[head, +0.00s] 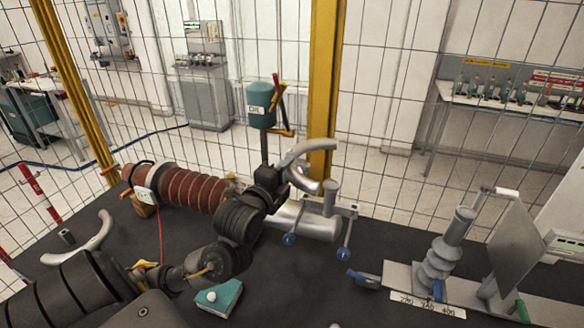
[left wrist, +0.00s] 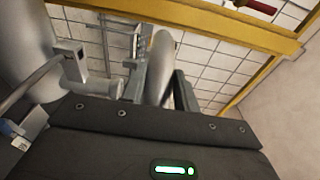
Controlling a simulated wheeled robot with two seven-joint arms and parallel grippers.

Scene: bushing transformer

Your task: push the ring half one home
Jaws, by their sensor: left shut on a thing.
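A silver curved ring half (head: 312,150) is held in my left gripper (head: 287,176), above the left side of a silver metal cylinder (head: 305,222) with an upright stub (head: 331,195). In the left wrist view the ring half (left wrist: 159,62) stands between the fingers (left wrist: 162,88). The gripper is shut on it. I cannot tell whether the ring half touches the cylinder. A second silver curved piece (head: 88,242) lies apart at the left of the dark table. My right gripper is not in view.
The cylinder is beside a ribbed brown bushing (head: 190,188), with blue-knobbed rods (head: 289,239) in front. A teal block (head: 219,298) lies nearer. A grey insulator stand (head: 440,262) is at right. A green canister (head: 261,103) stands behind, before the mesh fence.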

